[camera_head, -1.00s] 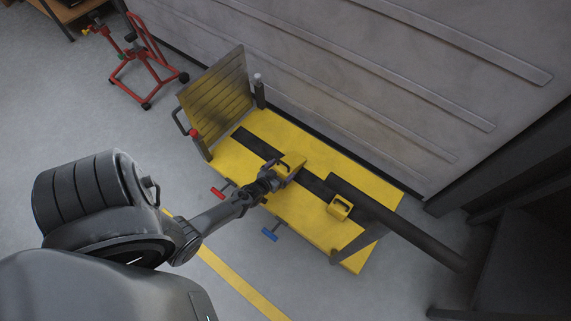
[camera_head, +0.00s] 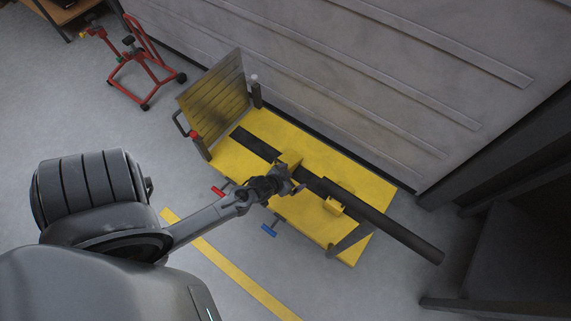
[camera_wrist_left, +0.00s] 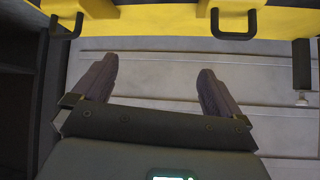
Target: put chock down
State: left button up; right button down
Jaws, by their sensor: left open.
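The yellow chock (camera_head: 290,159) rests on the black centre strip of the yellow lift (camera_head: 240,160). It stands just behind my left gripper (camera_head: 291,187), which partly covers it. A second yellow block (camera_head: 333,207) with a small loop sits further right along the strip. My left gripper is over the lift. The left wrist view shows its two dark fingers (camera_wrist_left: 152,82) wide apart with nothing between them. Yellow surfaces with black handles (camera_wrist_left: 236,22) cross the top of that view, beyond the fingertips. My right gripper is not in view.
A yellow ramp plate (camera_head: 215,98) stands raised at the lift's left end. Red (camera_head: 220,190) and blue (camera_head: 269,231) handles stick out at its front. A dark bar (camera_head: 390,229) projects past the right end. A wall closes the back; a red stand (camera_head: 143,65) stands at upper left.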

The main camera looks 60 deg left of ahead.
pick_arm(q)
jog(key=s+d+r+m+g+h, duration=0.1)
jog(key=s+d+r, duration=0.4)
jog(key=r, duration=0.5)
jog(key=s+d+r+m+g+h, duration=0.1)
jog(key=s+d+r+g, duration=0.3)
jog(key=d+r, duration=0.5)
jog(key=shift+s+d+r+m+g, duration=0.3)
jog(key=shift+s+d+r+m, duration=0.15)
jog(key=shift+s+m, duration=0.45)
jog(key=shift+s, duration=0.15)
